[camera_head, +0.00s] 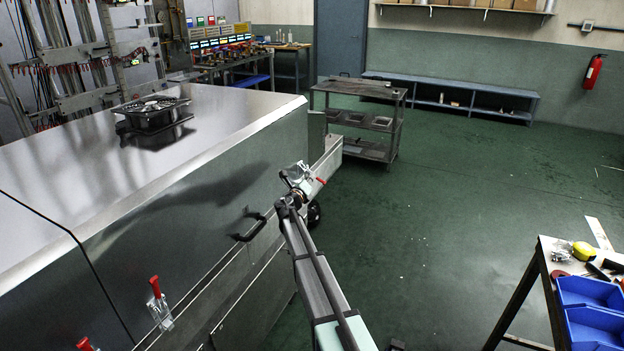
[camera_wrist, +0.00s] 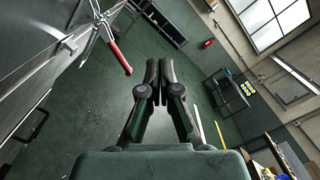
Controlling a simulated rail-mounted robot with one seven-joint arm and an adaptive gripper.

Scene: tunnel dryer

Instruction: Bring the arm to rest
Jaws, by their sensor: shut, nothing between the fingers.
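My gripper (camera_wrist: 166,72) shows in the wrist view with its dark fingers drawn together and nothing between them. It points over open green floor, clear of any surface. To its left in that view is a toggle clamp with a red handle (camera_wrist: 119,57), apart from the fingers. My arm reaches up from the bottom middle of the head view towards the right side of the metal dryer housing (camera_head: 215,180). The fingers cannot be made out clearly in that view.
Red-handled clamps (camera_head: 156,290) and a black handle (camera_head: 250,226) stick out from the dryer's side. A fan unit (camera_head: 152,113) lies on top. A cart (camera_head: 350,87) stands behind, and a table with blue bins (camera_head: 590,292) at right. The floor between (camera_head: 450,210) is free.

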